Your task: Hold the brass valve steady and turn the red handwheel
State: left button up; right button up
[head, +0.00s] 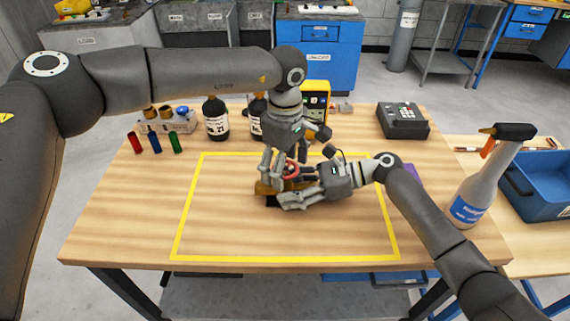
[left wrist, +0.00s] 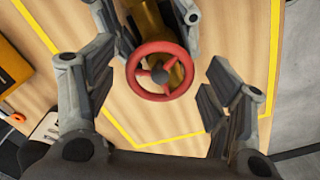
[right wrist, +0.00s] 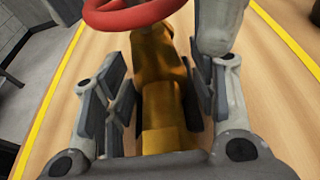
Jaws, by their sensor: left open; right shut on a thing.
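The brass valve (right wrist: 162,95) lies on the table inside the yellow outline, with its red handwheel (left wrist: 160,71) on top. My right gripper (right wrist: 155,90) is shut on the valve body, one finger on each side. My left gripper (head: 283,165) comes down from above at the handwheel. In the left wrist view its fingers (left wrist: 158,85) stand open on both sides of the red rim, apart from it. In the head view the grippers hide much of the valve.
Dark bottles (head: 215,118), a yellow device (head: 315,100) and a black keypad box (head: 402,120) stand at the back of the table. Small red, blue and green cylinders (head: 154,143) stand at the left. A spray bottle (head: 477,190) is at the right. The outlined area's left and front are clear.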

pick_arm(q)
jog(key=c, duration=1)
jog(key=shift+c, duration=0.2)
jog(key=shift+n, duration=0.4)
